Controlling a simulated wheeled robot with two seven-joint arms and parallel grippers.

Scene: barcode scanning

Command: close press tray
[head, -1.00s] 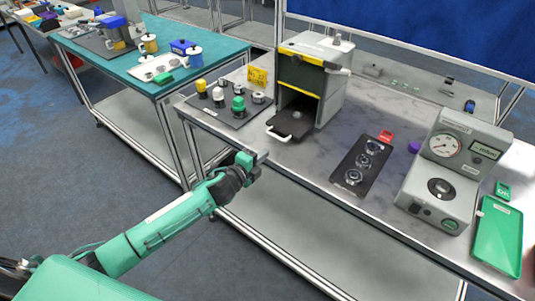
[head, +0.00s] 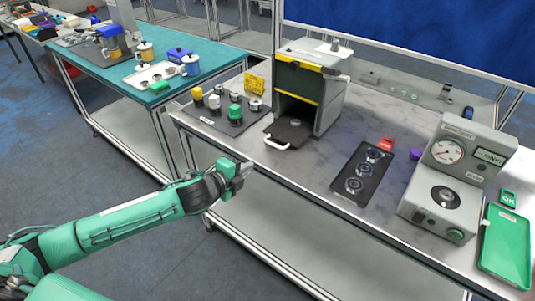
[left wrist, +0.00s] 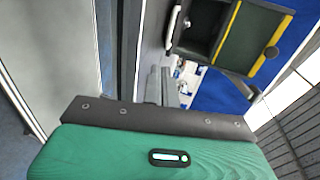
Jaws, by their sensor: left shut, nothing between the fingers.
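The press (head: 312,80) is a grey box with a yellow-edged dark front, standing on the grey marbled bench; it also shows at the top of the left wrist view (left wrist: 240,35). Its dark tray (head: 289,132) sticks out of the opening at the bottom, with a pale handle (head: 277,144) at its front edge. My left gripper (head: 243,168) is shut and empty, in front of the bench edge, apart from the tray and nearer to me. Its fingers (left wrist: 160,86) show in the left wrist view. My right gripper is out of view.
A dark mat (head: 222,112) with several small capped parts lies left of the press. A black plate (head: 362,174) with round fittings lies to the right, then a grey gauge device (head: 448,175) and a green tray (head: 506,248). A yellow sign (head: 254,84) stands beside the press.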

